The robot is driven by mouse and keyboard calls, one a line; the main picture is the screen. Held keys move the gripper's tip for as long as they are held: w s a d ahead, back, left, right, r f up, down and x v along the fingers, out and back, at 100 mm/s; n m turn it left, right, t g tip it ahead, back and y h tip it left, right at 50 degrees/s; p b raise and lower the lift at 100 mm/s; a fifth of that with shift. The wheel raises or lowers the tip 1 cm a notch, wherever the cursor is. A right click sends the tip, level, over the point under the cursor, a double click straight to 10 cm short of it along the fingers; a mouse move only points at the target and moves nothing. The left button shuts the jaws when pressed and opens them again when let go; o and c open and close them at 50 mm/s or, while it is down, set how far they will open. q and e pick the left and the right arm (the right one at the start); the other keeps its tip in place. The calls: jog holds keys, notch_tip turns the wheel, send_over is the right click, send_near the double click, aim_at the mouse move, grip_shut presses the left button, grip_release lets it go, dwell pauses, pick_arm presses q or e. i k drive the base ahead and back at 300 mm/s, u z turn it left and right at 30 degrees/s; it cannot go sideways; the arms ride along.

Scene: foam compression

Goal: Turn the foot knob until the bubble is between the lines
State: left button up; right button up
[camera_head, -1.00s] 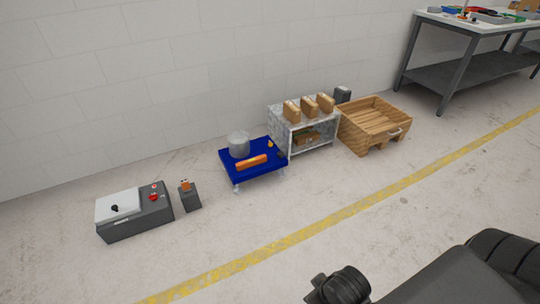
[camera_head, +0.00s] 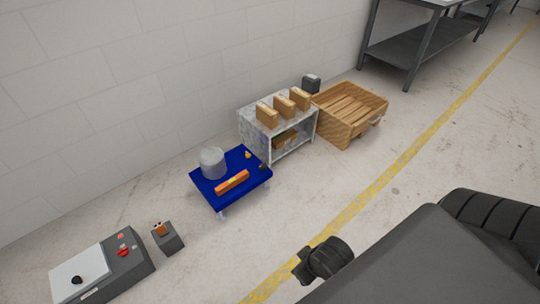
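A low blue table (camera_head: 250,183) on short legs stands on the floor near the wall. On it are a grey cylinder (camera_head: 213,162), an orange bar (camera_head: 232,181) that looks like a level, and a small yellow piece (camera_head: 248,155). The bar's bubble and lines are too small to make out. A foot shows under the table's front corner; I cannot make out its knob. My arm shows at the lower right, well apart from the table. Neither gripper's fingers can be made out.
A grey shelf (camera_head: 248,127) with several tan blocks stands right of the table, then a wooden crate (camera_head: 341,133). A grey box with a white lid (camera_head: 80,275) and a small dark block (camera_head: 168,240) stand lower left. Floor before the table is clear.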

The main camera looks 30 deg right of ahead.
aim_at(262, 166)
jog(key=z, duration=0.65)
jog(key=i, duration=0.9)
jog(key=z, duration=1.25)
jog(key=i, duration=0.3)
jog(key=z, duration=0.25)
